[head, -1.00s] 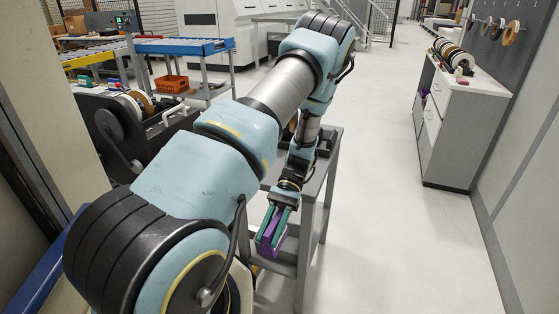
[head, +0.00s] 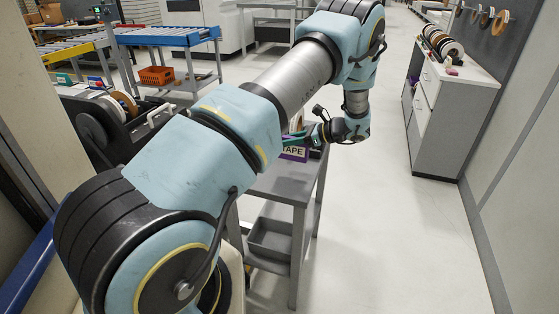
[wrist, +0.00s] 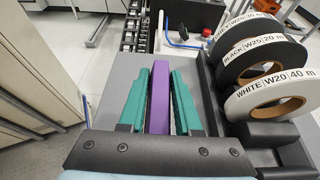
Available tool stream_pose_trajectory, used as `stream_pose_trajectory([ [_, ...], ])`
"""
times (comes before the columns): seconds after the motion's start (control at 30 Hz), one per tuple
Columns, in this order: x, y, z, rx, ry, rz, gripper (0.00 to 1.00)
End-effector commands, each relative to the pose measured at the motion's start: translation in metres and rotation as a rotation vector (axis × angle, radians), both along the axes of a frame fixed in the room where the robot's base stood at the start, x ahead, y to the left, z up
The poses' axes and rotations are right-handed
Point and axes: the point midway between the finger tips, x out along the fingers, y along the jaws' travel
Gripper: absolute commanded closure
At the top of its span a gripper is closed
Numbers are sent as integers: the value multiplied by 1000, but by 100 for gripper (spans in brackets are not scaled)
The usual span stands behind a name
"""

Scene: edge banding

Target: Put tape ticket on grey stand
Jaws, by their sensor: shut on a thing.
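The tape ticket is a purple piece with a white label reading "TAPE" (head: 294,153) in the head view. It is held just above or at the top of the grey stand (head: 275,187); I cannot tell whether it touches. In the wrist view the ticket (wrist: 159,98) shows edge-on as a purple strip between the two teal fingers of my gripper (wrist: 160,90). The gripper is shut on it. The grey stand top (wrist: 110,100) lies below and to the left of the fingers. My arm hides part of the stand in the head view.
In the wrist view a dark rack beside the fingers holds tape rolls labelled white (wrist: 262,97), black and another. A grey bin (head: 270,240) sits on the stand's lower shelf. A white cabinet with rolls (head: 440,110) stands right, across clear floor.

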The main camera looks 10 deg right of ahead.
Motion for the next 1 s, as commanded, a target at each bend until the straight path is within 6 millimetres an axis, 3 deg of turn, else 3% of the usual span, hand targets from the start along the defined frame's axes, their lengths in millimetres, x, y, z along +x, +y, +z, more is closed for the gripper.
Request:
stream_pose_trajectory([
  [0.57, -1, 1, -65, -1, -1, 5, 100],
  [0.9, 0, 1, -71, -1, -2, 4, 100],
  [0.93, 0, 1, -71, -1, -2, 4, 67],
  [1.0, 0, 1, -71, -1, -2, 4, 59],
])
